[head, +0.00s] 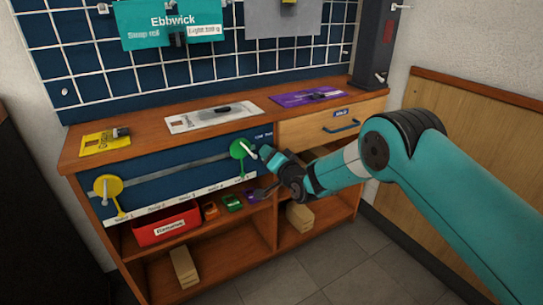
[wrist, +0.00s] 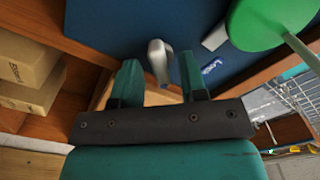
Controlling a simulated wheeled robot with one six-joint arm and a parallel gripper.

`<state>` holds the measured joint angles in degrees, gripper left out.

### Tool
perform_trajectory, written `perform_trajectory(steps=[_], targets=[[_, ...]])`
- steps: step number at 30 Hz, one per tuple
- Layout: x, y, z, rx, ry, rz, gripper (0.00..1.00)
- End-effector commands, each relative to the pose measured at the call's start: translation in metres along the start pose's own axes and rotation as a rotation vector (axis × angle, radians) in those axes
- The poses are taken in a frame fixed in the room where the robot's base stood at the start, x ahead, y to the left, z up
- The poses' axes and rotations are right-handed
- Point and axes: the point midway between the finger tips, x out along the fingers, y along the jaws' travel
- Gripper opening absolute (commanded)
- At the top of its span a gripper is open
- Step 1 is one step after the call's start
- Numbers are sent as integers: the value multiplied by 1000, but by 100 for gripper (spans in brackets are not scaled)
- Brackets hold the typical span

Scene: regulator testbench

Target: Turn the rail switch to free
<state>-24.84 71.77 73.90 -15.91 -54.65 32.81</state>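A small grey metal lever (wrist: 158,60), which looks like the rail switch, stands out from the dark blue front panel (wrist: 115,25). My gripper (wrist: 160,78) is open, with one finger on each side of the lever. I see a gap at both sides, and contact is not visible. In the head view my gripper (head: 266,154) is at the right end of the panel, close to the green disc (head: 242,149); the lever is largely hidden there.
A yellow disc (head: 107,187) sits at the panel's left end, on a grey rail. The bench top (head: 240,100) holds yellow, white and purple cards. A red bin (head: 166,224) and small coloured items are on the shelf below. Boxes (wrist: 25,75) lie in the right compartment.

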Motion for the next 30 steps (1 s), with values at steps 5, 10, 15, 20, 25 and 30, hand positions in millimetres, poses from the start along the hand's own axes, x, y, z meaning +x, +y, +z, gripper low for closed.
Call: perform_trajectory(steps=[5,10,15,20,25,30], targets=[[-1,-1,1,0,-2,-1,39],[-15,-1,0,0,-4,0,39],[-51,0,-1,2,-4,4,39],[-82,2,1,3,-2,3,39],[-108,5,2,3,-1,4,39],[-133,7,5,3,-3,5,39]])
